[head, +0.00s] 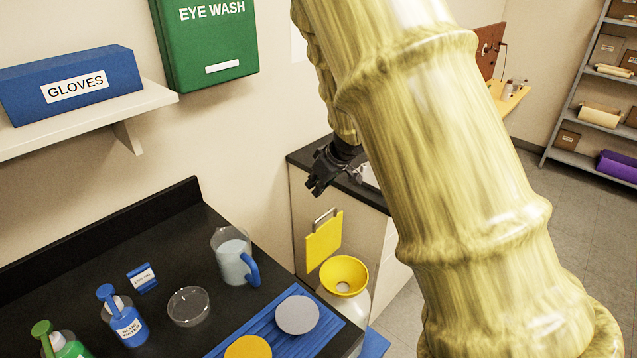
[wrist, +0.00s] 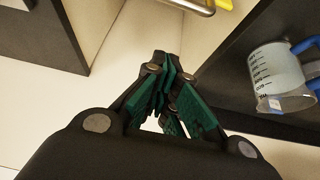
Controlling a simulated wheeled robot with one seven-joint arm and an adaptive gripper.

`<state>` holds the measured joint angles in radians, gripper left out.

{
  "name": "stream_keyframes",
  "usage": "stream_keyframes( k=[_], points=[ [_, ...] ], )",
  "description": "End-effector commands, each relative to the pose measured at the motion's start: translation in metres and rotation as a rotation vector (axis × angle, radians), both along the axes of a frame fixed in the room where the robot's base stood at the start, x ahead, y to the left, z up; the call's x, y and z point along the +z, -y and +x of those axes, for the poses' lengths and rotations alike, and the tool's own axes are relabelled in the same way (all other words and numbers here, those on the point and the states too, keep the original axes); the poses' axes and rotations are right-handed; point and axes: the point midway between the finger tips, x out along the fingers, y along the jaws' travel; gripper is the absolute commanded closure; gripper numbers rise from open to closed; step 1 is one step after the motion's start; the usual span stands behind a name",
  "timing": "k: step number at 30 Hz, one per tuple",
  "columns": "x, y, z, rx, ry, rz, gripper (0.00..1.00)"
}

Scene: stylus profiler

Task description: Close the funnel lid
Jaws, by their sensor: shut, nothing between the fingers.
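The funnel lid (head: 323,241) is a flat yellow square with a metal handle on its upper edge. It stands upright, open, behind the yellow funnel (head: 343,276), which sits on a white container (head: 358,304). My gripper (head: 316,187) is shut and empty, above the lid and apart from it in the head view. In the wrist view my gripper's fingertips (wrist: 164,68) are together. A metal bar, apparently the lid's handle (wrist: 190,5), and a bit of yellow (wrist: 224,4) show at the top edge there. The funnel's opening is out of the wrist view.
A jug with a blue handle (head: 233,257) stands on the black bench left of the funnel; it also shows in the wrist view (wrist: 278,75). A blue mat (head: 270,331) with two discs lies in front. A black-topped counter (head: 310,155) stands behind the lid.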

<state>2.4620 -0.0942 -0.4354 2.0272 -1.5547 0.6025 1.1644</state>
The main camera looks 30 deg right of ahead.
Motion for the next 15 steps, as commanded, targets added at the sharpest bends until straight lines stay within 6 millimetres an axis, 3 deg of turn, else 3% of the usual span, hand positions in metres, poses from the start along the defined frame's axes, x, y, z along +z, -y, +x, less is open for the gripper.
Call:
stream_keyframes(
  k=[13, 15],
  points=[
    [-0.053, -0.009, 0.029, 0.0, -0.002, -0.001, 1.0],
    [-0.053, -0.005, 0.017, -0.003, -0.001, 0.0, 1.0]
  ],
)
